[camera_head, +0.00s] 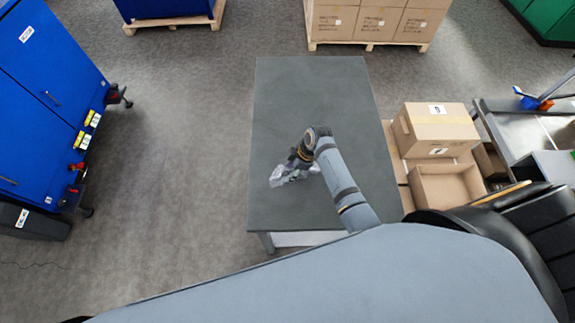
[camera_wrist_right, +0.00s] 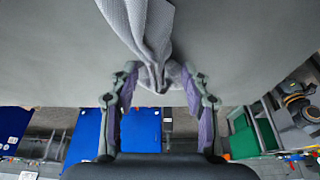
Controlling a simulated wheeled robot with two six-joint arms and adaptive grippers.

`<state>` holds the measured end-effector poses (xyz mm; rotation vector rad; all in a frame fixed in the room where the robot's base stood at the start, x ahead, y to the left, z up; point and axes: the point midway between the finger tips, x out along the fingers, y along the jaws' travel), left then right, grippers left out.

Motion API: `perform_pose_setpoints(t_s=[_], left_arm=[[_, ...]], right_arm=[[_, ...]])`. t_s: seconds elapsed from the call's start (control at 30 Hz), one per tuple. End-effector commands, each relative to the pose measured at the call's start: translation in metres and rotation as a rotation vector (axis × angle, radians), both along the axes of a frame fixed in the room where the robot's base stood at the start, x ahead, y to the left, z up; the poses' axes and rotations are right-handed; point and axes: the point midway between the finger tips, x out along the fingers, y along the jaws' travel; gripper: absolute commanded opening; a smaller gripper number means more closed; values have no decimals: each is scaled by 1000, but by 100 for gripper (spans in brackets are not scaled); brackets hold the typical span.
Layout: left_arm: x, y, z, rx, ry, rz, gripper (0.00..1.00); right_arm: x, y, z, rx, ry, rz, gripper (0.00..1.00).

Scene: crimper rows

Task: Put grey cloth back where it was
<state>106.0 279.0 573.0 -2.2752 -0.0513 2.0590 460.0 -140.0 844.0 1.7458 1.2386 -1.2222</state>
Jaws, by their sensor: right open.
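The light grey cloth (camera_head: 283,178) lies crumpled on the dark grey table (camera_head: 305,95), left of the table's middle. In the right wrist view the cloth (camera_wrist_right: 150,28) narrows to a gathered end between my fingers. My right gripper (camera_head: 295,168) is over the cloth and hides part of it. In the wrist view the right gripper (camera_wrist_right: 160,72) is open, with one purple-padded finger on each side of the cloth's gathered end. Whether the pads touch the cloth is not clear. My left gripper is not in view.
The far part of the table is clear. Cardboard boxes (camera_head: 437,131) stand right of the table, and a pallet of stacked boxes (camera_head: 378,20) stands beyond it. A blue cabinet (camera_head: 45,75) stands at the left, with open floor between.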

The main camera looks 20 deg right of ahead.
Motion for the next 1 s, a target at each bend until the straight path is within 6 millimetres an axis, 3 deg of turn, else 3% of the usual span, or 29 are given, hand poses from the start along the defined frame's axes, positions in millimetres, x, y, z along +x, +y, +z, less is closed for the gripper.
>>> perform_pose_setpoints(t_s=[0.27, 0.47, 0.63, 0.7, 0.83, 1.0], left_arm=[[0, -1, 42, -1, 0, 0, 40], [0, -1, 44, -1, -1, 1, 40], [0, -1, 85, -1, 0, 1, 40], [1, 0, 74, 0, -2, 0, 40], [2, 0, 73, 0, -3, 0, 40], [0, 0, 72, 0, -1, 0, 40]], right_arm=[[-9, 3, 31, 0, 1, -1, 47], [-12, 3, 30, 0, 1, 0, 47], [-21, 6, 65, 1, 1, 0, 47], [-26, 8, 67, 2, -3, 0, 47], [-36, 11, 89, 1, -2, 1, 47], [-40, 11, 99, 0, 0, 0, 47]])
